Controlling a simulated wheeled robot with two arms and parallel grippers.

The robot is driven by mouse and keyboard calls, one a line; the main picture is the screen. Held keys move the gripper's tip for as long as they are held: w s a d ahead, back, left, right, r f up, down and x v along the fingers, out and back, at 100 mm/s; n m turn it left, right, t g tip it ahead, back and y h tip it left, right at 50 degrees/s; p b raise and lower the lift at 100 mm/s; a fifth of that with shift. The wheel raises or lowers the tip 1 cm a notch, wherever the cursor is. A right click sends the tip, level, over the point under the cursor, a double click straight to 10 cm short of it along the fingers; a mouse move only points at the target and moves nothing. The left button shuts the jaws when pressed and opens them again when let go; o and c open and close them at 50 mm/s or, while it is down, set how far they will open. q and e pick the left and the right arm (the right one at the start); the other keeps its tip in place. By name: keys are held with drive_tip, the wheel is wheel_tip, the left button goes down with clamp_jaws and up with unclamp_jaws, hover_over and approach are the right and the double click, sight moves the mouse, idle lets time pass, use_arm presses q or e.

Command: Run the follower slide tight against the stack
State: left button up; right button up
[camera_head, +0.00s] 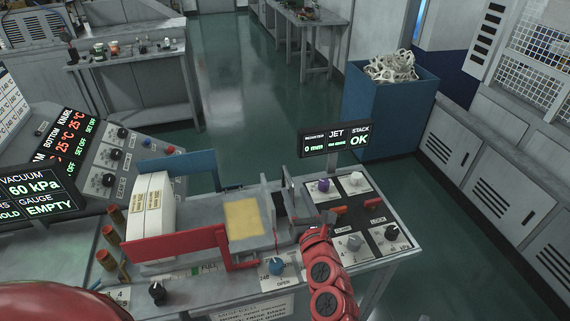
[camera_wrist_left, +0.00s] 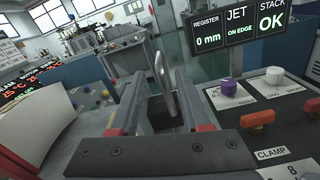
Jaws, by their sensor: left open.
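The stack of pale paper blanks (camera_head: 152,207) stands upright between a blue rail and a red rail at the left of the machine; its edge shows at the left in the left wrist view (camera_wrist_left: 45,120). To its right is a bare yellow pad (camera_head: 243,218). My right gripper is out of view.
The JET display (camera_head: 336,139) reads register 0 mm and stack OK. A knob panel (camera_head: 353,212) lies right of the gripper. The red rail (camera_head: 178,244) and blue rail (camera_head: 177,164) flank the stack. A blue bin (camera_head: 390,100) stands behind.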

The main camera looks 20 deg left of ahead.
sight(285, 168)
use_arm(q)
drive_tip(key=p+x, duration=0.3)
drive_tip(key=x, duration=0.6)
drive_tip(key=shift+w+a+r, duration=0.2)
drive_tip(key=shift+w+a+f+p, duration=0.25)
drive_tip(key=shift+w+a+p, duration=0.1)
drive_tip(key=shift+w, duration=0.15)
clamp_jaws()
drive_tip(key=shift+r, duration=0.1)
idle(0.5)
